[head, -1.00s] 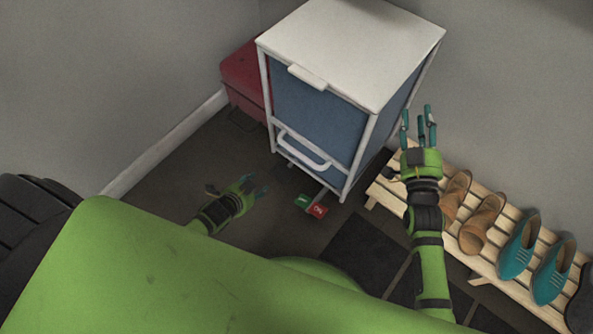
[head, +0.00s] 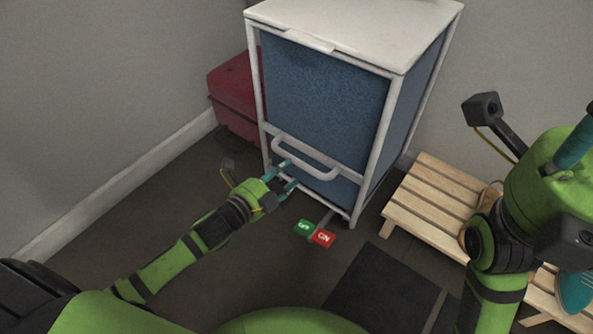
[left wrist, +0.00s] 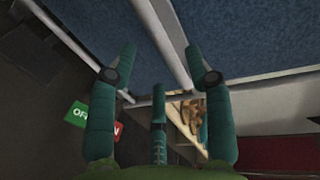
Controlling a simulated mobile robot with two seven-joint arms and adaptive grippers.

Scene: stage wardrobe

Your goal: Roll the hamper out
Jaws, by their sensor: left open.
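The hamper (head: 322,100) stands upright against the back wall, with blue fabric sides, a white frame and a white lid. Its white pull handle (head: 318,172) crosses the lower front. A green pedal (head: 304,228) and a red pedal (head: 323,238) show at its foot; the green one (left wrist: 79,113) also shows in the left wrist view. My left gripper (head: 288,174) is open at the left part of the handle, with its fingers apart; contact is unclear. My right gripper (head: 572,140) is raised at the right edge, and its fingers are mostly hidden or out of frame.
A dark red case (head: 232,98) stands close to the hamper's left. A slatted wooden rack (head: 430,200) with shoes, including a teal one (head: 573,292), is to the right. The floor in front is clear apart from dark mats (head: 375,285).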

